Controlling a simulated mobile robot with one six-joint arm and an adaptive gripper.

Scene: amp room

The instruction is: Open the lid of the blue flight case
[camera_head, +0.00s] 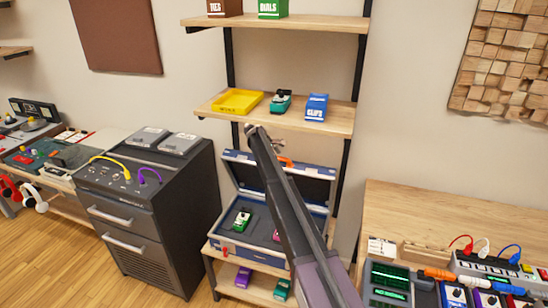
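The blue flight case (246,255) stands on a low wooden shelf of the rack, left of and behind my arm. Its lid (313,184) is raised and leans back, with its dark lining facing the camera. A green pedal (242,219) lies in the dark tray of the case. An orange piece (286,161) shows at the top edge of the lid, beside my arm. My arm crosses in front of the right part of the case. A small part of my gripper (279,144) may show just above the lid; its fingers are not clear, and I cannot see whether it touches the lid.
Above is a shelf (210,112) with a yellow tray (238,101), a teal pedal (280,100) and a blue box (316,107). A dark drawer cabinet (196,232) stands left. A wooden desk (430,213) with electronics is at right. Pedals sit on the shelf below the case.

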